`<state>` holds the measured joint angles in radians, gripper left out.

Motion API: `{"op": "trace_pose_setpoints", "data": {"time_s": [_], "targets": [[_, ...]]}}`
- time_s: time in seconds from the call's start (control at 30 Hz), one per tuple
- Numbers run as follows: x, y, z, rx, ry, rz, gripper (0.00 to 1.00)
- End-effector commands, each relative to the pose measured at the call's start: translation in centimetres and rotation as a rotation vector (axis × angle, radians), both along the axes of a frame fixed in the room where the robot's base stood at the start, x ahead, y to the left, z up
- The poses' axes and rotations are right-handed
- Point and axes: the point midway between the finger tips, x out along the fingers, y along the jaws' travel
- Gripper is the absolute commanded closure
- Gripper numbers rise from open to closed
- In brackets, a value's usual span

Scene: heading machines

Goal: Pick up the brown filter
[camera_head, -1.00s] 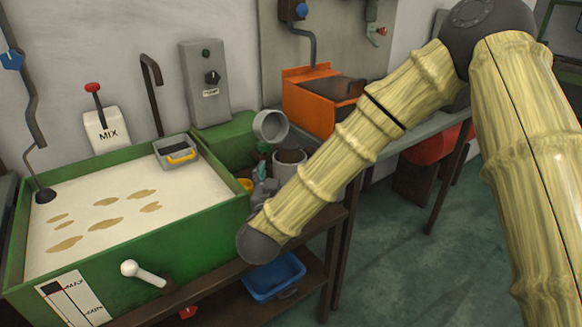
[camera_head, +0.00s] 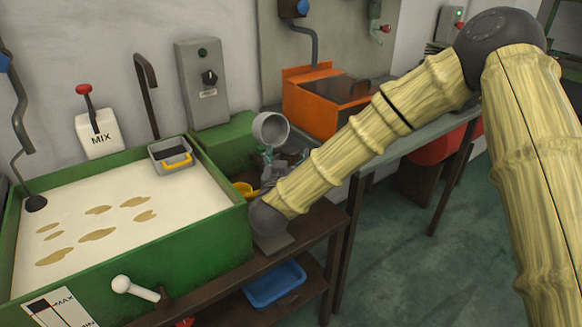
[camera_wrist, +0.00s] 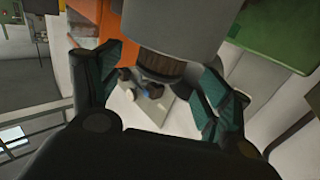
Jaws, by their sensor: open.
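The brown filter (camera_wrist: 160,67) shows in the wrist view as a dark brown ribbed piece just below a pale grey cylinder (camera_wrist: 185,25). My gripper (camera_wrist: 164,74) is open, with its teal fingers on either side of the brown filter. I cannot tell whether either finger touches it. In the head view my gripper (camera_head: 278,164) is beside the green tank's right corner, below a tilted grey cup (camera_head: 270,130). My gripper and arm hide the filter there.
A green tank (camera_head: 185,240) of pale liquid stands at left, with a white-knobbed lever (camera_head: 132,288) at its front. A yellow-handled grey container (camera_head: 172,154) sits at its back. An orange box (camera_head: 310,105) stands behind my arm. A blue tray (camera_head: 273,284) is on the lower shelf.

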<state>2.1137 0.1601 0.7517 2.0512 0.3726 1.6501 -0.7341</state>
Motion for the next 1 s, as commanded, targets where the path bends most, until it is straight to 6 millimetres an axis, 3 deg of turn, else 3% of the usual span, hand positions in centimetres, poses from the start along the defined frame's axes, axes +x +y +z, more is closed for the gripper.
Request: {"op": "trace_pose_setpoints", "data": {"time_s": [0.3, 0.6, 1.0], "targets": [[3.6, -0.6, -0.1, 0.002, 0.000, -0.001, 0.22], [3.9, -0.7, -0.1, 0.000, 0.000, 0.000, 0.22], [3.9, -0.7, -0.1, 0.000, 0.000, -0.001, 0.94]]}}
